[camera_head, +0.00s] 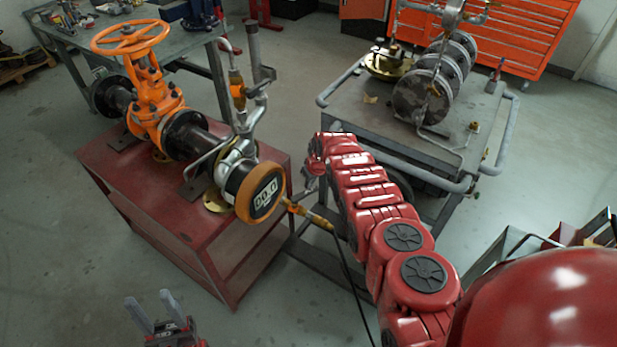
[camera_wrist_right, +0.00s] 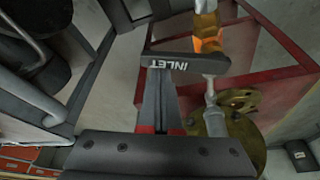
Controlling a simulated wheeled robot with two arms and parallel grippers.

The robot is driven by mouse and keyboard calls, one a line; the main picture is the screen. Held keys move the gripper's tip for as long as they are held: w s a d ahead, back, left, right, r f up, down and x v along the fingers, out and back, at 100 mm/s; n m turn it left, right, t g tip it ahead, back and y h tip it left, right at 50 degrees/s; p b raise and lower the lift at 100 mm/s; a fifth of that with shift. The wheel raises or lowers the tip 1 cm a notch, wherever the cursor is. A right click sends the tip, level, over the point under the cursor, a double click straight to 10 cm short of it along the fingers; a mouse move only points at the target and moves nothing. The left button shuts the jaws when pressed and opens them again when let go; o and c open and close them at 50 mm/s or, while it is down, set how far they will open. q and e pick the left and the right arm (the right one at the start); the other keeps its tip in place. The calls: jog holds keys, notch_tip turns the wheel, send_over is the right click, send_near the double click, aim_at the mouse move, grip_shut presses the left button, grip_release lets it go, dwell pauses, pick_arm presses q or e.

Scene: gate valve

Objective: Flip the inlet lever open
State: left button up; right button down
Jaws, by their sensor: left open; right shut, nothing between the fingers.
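The inlet lever (camera_wrist_right: 190,64) is a dark flat bar with white "INLET" lettering, upside down in the right wrist view. Its right end meets a light metal stem below a brass and orange fitting (camera_wrist_right: 207,28). My right gripper (camera_wrist_right: 160,82) is shut and empty, with its fingertips at the lever's left part. I cannot tell whether they touch it. In the head view my right arm reaches to the red stand's right side, and the arm hides the fingertips. I cannot pick out the lever there. My left gripper (camera_head: 153,300) is open and empty at the bottom left.
An orange gate valve (camera_head: 150,90) with a handwheel and an orange-rimmed gauge (camera_head: 264,193) stand on the red stand (camera_head: 190,235). A grey cart (camera_head: 445,150) with metal discs is behind my right arm. A brass flange (camera_wrist_right: 240,125) lies below the lever. The floor at left is clear.

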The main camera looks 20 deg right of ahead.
dwell(0.4)
jog(key=shift+s+m+p, duration=0.15)
jog(key=shift+m+p, duration=0.15)
jog(key=shift+p, duration=0.1)
